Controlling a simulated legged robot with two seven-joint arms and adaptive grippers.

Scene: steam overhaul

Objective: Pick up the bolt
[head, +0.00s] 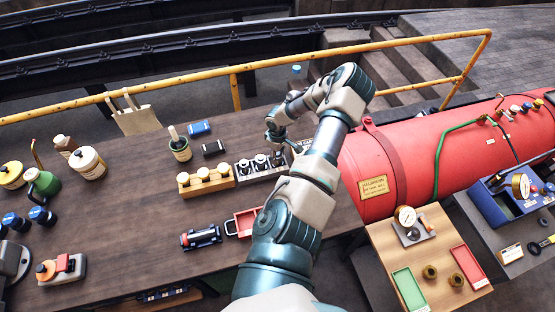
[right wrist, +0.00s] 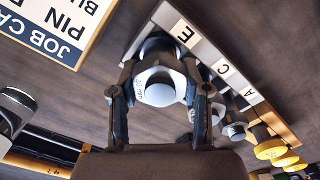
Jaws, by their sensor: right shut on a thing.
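The bolt (right wrist: 160,88), with a pale round head, sits between the two dark fingers of my right gripper (right wrist: 161,106) in the right wrist view. The fingers are shut on it from both sides. Behind it is a light rack (right wrist: 212,62) with letter labels, E nearest the bolt. I cannot tell whether the bolt's lower end is still in the rack. In the head view my right gripper (head: 275,137) is at the back of the rack (head: 243,174), and the bolt is not clearly visible there. My left gripper is not in view.
Several other bolts (right wrist: 234,130) stand in the rack, close to my right finger. A wooden block with yellow-topped pieces (head: 206,186) stands beside it. A job card (right wrist: 62,28) lies nearby.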

